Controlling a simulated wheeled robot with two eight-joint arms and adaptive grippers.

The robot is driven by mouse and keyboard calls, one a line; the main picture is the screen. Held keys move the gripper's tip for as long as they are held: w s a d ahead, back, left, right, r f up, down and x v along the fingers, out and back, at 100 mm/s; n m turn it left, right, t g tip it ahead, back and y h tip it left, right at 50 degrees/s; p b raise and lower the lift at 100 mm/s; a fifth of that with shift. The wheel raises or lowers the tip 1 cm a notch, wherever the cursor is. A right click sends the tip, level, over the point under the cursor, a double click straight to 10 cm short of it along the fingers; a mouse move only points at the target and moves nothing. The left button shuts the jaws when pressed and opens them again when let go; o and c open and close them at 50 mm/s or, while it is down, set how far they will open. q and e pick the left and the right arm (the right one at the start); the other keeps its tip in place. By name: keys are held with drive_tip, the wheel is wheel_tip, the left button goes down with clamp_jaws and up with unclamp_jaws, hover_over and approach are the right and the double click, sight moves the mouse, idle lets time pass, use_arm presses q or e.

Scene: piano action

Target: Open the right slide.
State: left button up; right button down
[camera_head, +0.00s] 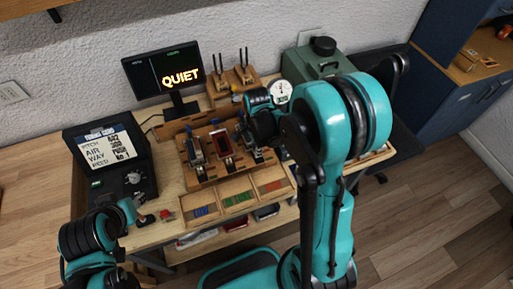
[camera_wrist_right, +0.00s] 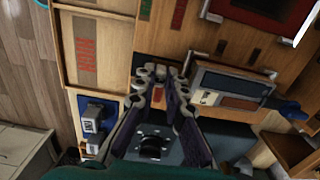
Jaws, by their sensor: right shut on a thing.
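The right unit (camera_head: 257,154) is the rightmost of three small units on the wooden board, and my right gripper (camera_head: 262,138) partly hides it. In the right wrist view, this unit (camera_wrist_right: 232,87) has a metal frame, with dark and brown panels inside. My right gripper (camera_wrist_right: 162,73) has its fingertips close together at the unit's near end, shut on a small part there, apparently the right slide's tab; the fingers hide most of it. My left gripper (camera_head: 142,218) is low at the left, by the desk's front edge; its fingers are too small to read.
The red middle unit (camera_head: 222,142) and the left unit (camera_head: 195,151) stand beside it. A compartment tray (camera_head: 238,181) with coloured strips lies in front. A monitor (camera_head: 160,72) reads "QUIET". A dial gauge (camera_head: 281,90) stands behind my right gripper. A control box (camera_head: 110,152) stands left.

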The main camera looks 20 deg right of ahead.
sight(261, 163)
drive_tip(key=s, duration=0.3)
drive_tip(key=shift+s+a, duration=0.1)
drive_tip(key=shift+s, duration=0.2)
drive_tip(key=c, duration=1.9)
unclamp_jaws()
drive_tip(key=shift+c, duration=0.2)
drive_tip(key=shift+o, duration=0.5)
drive_tip(key=shift+r, duration=0.1)
drive_tip(key=shift+r, duration=0.3)
wheel_tip(261, 163, up, 11)
drive_tip(key=shift+r, duration=0.15)
